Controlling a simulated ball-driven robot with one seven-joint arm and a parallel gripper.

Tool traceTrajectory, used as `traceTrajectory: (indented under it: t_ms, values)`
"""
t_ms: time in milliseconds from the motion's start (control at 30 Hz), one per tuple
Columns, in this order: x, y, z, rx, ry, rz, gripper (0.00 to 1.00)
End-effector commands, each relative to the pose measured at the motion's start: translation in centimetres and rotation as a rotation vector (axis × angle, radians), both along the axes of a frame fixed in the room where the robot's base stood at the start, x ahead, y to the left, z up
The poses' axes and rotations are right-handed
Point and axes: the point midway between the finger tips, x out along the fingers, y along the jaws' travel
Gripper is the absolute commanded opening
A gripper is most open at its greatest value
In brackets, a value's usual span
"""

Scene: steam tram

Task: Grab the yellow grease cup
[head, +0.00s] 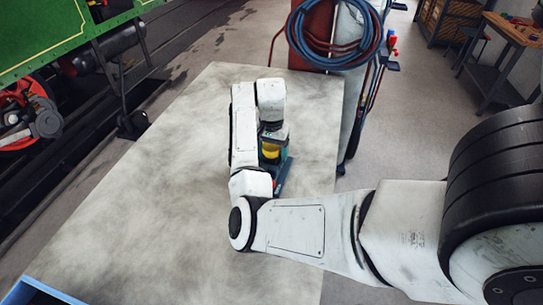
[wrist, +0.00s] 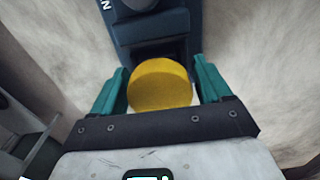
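The yellow grease cup (wrist: 160,85) shows its round yellow face in the wrist view, between my two teal fingers. My gripper (wrist: 160,72) is open, with one finger on each side of the cup. A narrow gap shows beside the cup at the right finger; contact on the left is hard to tell. In the head view the yellow cup (head: 270,152) is small and partly hidden by my arm and gripper (head: 272,140), which reach down over it. The cup's underside is hidden.
A dark blue object with a recess (wrist: 150,28) lies right beyond the cup; its blue part (head: 282,176) also shows in the head view. The pale worktop (head: 160,190) is mostly clear. A hose-hung gas bottle cart (head: 350,60) stands behind; a green tram (head: 50,35) is left.

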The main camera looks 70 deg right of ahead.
Motion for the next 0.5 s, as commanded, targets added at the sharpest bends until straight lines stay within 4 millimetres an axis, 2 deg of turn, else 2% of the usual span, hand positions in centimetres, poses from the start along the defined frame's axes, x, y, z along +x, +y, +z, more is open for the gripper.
traceTrajectory:
  t_ms: [67, 500]
  values:
    - [0.0, -0.01, 0.03, 0.0, 0.0, 0.0, 0.69]
    - [0.01, -0.01, 0.04, 0.0, 0.0, 0.0, 0.27]
